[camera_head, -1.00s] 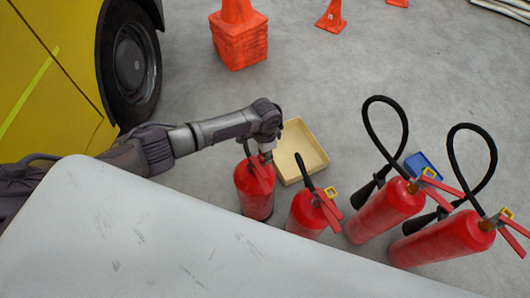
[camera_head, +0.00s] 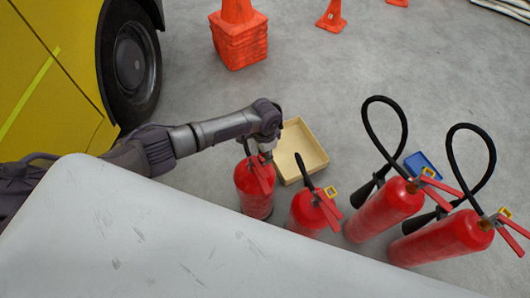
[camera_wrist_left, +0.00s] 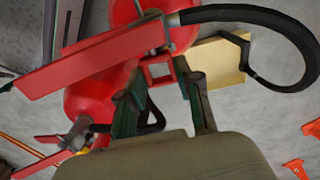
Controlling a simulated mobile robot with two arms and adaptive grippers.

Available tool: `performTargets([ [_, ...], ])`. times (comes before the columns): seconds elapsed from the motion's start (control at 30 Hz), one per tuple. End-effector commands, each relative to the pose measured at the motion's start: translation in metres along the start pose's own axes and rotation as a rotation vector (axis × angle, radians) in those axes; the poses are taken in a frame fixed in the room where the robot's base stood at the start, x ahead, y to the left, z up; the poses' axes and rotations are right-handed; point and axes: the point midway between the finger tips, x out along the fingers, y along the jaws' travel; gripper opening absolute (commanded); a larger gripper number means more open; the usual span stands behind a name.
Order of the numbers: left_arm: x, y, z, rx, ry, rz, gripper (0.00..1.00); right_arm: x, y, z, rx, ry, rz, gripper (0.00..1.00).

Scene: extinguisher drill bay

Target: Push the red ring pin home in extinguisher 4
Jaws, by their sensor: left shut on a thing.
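The leftmost extinguisher (camera_head: 256,190) stands on the floor in the head view; I cannot read a number on it. My left gripper (camera_head: 268,154) is at its valve, beside the red levers. In the left wrist view, a square red ring pin (camera_wrist_left: 161,62) sits at the valve, between the dark green fingers of my left gripper (camera_wrist_left: 164,80), which is shut on it. The red lever (camera_wrist_left: 90,64) and the black hose (camera_wrist_left: 262,18) show close by. How deep the pin sits is hidden. My right gripper is not in view.
Three more extinguishers (camera_head: 307,214), (camera_head: 388,208), (camera_head: 440,240) with yellow rings stand to the right. A beige tray (camera_head: 318,150) lies behind, and a blue tray (camera_head: 424,168) farther right. A pale surface (camera_head: 150,240) fills the front. Cones (camera_head: 240,42) and a yellow vehicle (camera_head: 50,80) stand behind.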

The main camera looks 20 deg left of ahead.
Motion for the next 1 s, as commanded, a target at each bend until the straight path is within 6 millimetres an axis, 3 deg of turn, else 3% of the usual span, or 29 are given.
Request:
performTargets([
  [0.9,-0.0001,-0.0001,0.0035,0.000,0.000,0.000,0.00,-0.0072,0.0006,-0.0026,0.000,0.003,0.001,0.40],
  [0.93,-0.0001,-0.0001,0.0035,0.000,0.000,0.000,0.39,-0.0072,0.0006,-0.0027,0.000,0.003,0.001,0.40],
  [1.0,-0.0001,-0.0001,0.0036,0.000,0.000,0.000,0.51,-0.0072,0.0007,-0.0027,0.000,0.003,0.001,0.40],
])
